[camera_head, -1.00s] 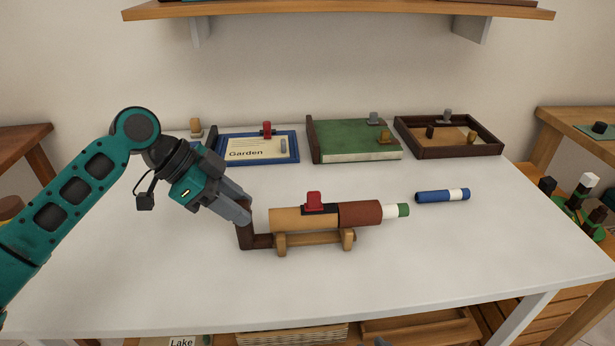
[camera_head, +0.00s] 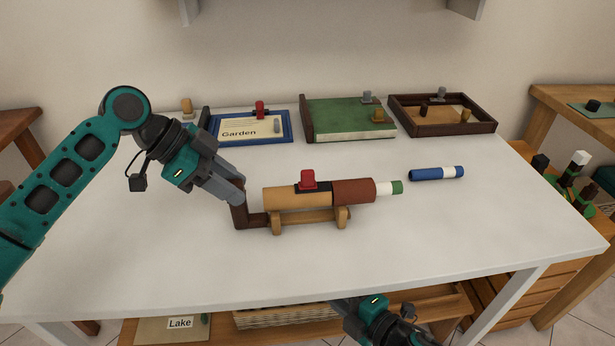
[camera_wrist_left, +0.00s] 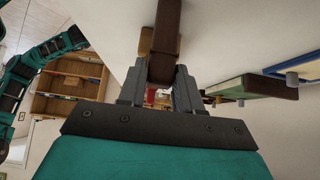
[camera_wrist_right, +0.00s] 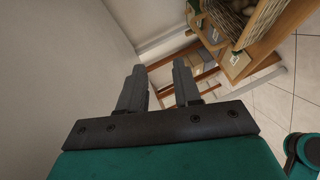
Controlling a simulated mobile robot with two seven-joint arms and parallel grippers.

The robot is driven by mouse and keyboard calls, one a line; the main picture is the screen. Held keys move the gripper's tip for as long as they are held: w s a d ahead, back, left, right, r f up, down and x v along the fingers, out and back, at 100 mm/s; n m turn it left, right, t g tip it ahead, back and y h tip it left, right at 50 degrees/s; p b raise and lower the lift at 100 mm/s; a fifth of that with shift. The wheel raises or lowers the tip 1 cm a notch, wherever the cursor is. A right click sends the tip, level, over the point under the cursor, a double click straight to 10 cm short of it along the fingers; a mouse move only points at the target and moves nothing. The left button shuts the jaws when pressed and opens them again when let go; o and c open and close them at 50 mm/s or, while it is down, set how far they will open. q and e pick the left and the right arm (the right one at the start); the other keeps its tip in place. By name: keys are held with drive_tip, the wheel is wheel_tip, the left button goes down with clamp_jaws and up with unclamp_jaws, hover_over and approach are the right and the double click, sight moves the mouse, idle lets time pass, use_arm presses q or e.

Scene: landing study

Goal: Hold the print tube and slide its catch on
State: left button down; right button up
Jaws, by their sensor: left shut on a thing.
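The print tube (camera_head: 290,199) is a tan cylinder with a red-brown sleeve (camera_head: 354,190) on its right part. It lies level on a wooden cradle (camera_head: 312,217). A red catch (camera_head: 308,180) stands on a black strip on top of the tube. My left gripper (camera_head: 238,196) is shut on the dark brown upright handle (camera_head: 240,212) at the tube's left end; the handle also shows in the left wrist view (camera_wrist_left: 163,45). My right gripper (camera_wrist_right: 160,88) is open and empty, low at the table's front edge.
Behind stand a blue "Garden" frame (camera_head: 245,142), a green book-like case (camera_head: 350,117) and a dark tray (camera_head: 441,128). The white table (camera_head: 180,270) is clear in front. A shelf with baskets is below.

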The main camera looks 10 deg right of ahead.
drive_tip(key=s+a+r+n+g+y, duration=0.2)
drive_tip(key=s+a+g+y, duration=0.15)
drive_tip(key=a, duration=0.45)
drive_tip(key=s+a+r+n+g+y, duration=0.25)
drive_tip(key=a+y, duration=0.25)
drive_tip(key=a, duration=0.3)
drive_tip(key=s+a+r+n+g+y, duration=0.2)
drive_tip(key=s+a+r+n+g, duration=0.15)
drive_tip(key=s+g, duration=0.25)
drive_tip(key=s+a+r+n+g+y, duration=0.2)
drive_tip(key=s+a+n+g, duration=0.15)
drive_tip(key=s+g, duration=0.25)
drive_tip(key=s+a+r+n+g, duration=0.1)
drive_tip(key=a+r+n+g, duration=0.2)
drive_tip(key=r+n+g, duration=0.5)
drive_tip(key=s+a+r+n+g, duration=0.1)
drive_tip(key=a+r+n, duration=0.2)
drive_tip(key=r, duration=1)
drive_tip(key=r+n+t+h, duration=0.1)
drive_tip(key=n+t+h, duration=0.8)
drive_tip(key=t+h, duration=0.85)
hover_over(308, 171)
drive_tip(key=g+h, duration=0.3)
drive_tip(key=shift+a+g+h, duration=0.1)
drive_tip(key=shift+g+h, duration=0.15)
drive_tip(key=shift+h, duration=0.05)
drive_tip(key=shift+f, duration=3.4)
